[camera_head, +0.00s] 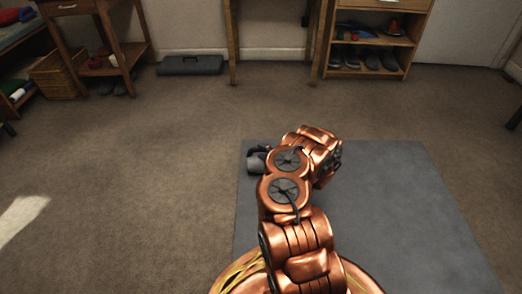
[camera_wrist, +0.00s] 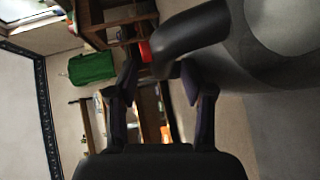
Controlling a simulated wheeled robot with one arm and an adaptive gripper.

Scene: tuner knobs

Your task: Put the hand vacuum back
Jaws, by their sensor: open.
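A large dark grey rounded body with a curved black handle-like part, seemingly the hand vacuum (camera_wrist: 190,38), fills the upper right of the wrist view. My gripper (camera_wrist: 158,82) is open, its two dark fingers apart. The end of the curved part lies near the fingertips; I cannot tell whether it touches them. In the head view, a small grey rounded piece, perhaps the vacuum (camera_head: 255,163), shows at the left of my copper arm, over the mat's far left corner. My arm hides much of this area, including the gripper's fingers.
A blue-grey mat (camera_head: 400,200) lies under my arm. Open carpet surrounds it. At the back are a wooden shelf with shoes (camera_head: 373,40), a dark case (camera_head: 190,65), a side table (camera_head: 100,63) and a woven basket (camera_head: 57,75). The wrist view shows a green item (camera_wrist: 92,67).

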